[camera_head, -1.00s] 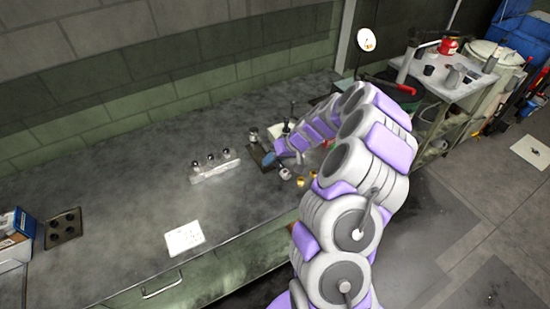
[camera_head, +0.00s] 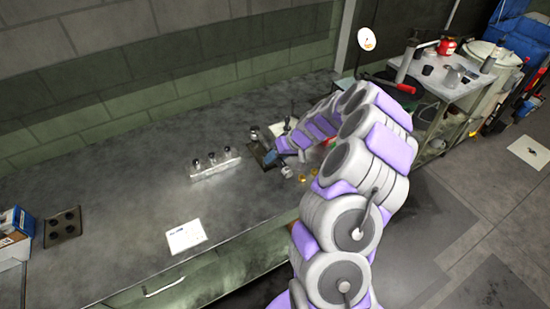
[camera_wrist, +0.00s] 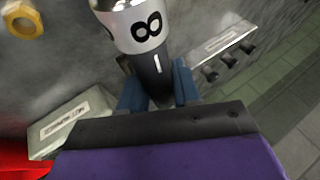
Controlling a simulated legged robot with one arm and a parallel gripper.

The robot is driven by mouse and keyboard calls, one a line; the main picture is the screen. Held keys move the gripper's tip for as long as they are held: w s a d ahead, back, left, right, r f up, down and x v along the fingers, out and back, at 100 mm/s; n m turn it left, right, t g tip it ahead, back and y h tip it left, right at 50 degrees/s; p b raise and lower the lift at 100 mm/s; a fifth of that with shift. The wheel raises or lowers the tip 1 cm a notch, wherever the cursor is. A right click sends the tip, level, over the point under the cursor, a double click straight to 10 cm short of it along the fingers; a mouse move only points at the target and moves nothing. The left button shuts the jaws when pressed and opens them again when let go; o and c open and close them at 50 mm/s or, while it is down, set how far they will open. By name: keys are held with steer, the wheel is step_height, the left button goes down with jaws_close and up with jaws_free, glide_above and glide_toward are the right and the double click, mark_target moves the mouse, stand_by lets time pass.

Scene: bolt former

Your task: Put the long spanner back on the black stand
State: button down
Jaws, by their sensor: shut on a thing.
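My gripper (camera_wrist: 158,90) has blue fingers shut around the black handle of an upright tool, which I take to be the long spanner (camera_wrist: 148,30). It has a white band marked 8 and a shiny metal end at the top of the wrist view. In the head view my gripper (camera_head: 270,157) is low over the bench, and my arm partly hides that area. A dark flat stand (camera_head: 257,150) lies beside it on the bench. I cannot tell whether the spanner touches the stand.
A pale rack (camera_head: 215,170) with three dark-topped pieces stands left of my gripper. Brass nuts (camera_wrist: 24,18) and a labelled grey box (camera_wrist: 68,127) are close by. A dark plate with holes (camera_head: 62,227) and a white card (camera_head: 185,236) lie further left. The bench between them is clear.

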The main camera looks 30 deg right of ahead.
steer(key=shift+d, duration=0.4)
steer(key=shift+a, duration=0.65)
steer(key=shift+d, duration=0.1)
steer(key=shift+f+b, duration=1.3)
steer(key=shift+f, duration=0.25)
stand_by(0.5)
steer(key=c, duration=0.7)
jaws_free()
steer(key=shift+r, duration=0.1)
steer(key=p+v, duration=0.3)
steer(key=v, duration=1.4)
steer(key=shift+s+d, duration=0.1)
steer(key=shift+d, duration=0.05)
